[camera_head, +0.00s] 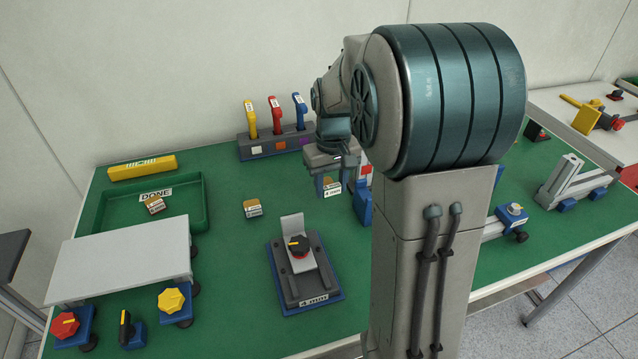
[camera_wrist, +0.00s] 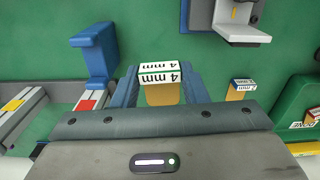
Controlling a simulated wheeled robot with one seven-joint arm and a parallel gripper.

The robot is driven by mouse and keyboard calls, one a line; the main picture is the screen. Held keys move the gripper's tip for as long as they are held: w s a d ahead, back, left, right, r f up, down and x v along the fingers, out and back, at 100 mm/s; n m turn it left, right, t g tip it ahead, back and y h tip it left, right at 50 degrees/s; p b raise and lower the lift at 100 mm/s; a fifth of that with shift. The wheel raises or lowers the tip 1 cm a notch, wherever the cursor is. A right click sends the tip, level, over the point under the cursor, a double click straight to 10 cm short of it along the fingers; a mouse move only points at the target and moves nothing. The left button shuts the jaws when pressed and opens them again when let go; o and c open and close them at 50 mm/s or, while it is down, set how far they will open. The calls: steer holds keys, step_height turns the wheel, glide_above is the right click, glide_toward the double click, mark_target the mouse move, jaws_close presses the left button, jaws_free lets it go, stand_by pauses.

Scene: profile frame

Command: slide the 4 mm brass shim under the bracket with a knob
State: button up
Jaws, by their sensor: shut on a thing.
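My gripper (camera_head: 329,187) is shut on the brass shim (camera_head: 332,191), whose white label reads 4 mm. In the wrist view my gripper (camera_wrist: 160,76) has its blue fingers on either side of the shim (camera_wrist: 161,93). The bracket (camera_head: 292,226) is a pale L-shaped piece with a black knob (camera_head: 298,246) on a red ring. It stands on a base marked 4 mm (camera_head: 313,300), nearer the camera than my gripper and to its left.
Another shim (camera_head: 252,208) lies on the green table. A green DONE tray (camera_head: 110,228) at left holds a shim (camera_head: 155,204). A rack (camera_head: 270,144) with yellow, red and blue tools stands behind. A blue fixture (camera_wrist: 94,48) is near my gripper. Green table is clear around the bracket's base.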

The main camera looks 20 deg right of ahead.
mark_target(333, 186)
steer(key=shift+s+d+r+p, duration=0.15)
steer(key=shift+s+r+p, duration=0.15)
steer(key=shift+r, duration=0.35)
steer(key=shift+r+p, duration=2.15)
steer(key=shift+r, duration=0.45)
steer(key=shift+f, duration=0.1)
step_height(333, 186, down, 6)
steer(key=b, duration=0.5)
steer(key=shift+w, duration=0.1)
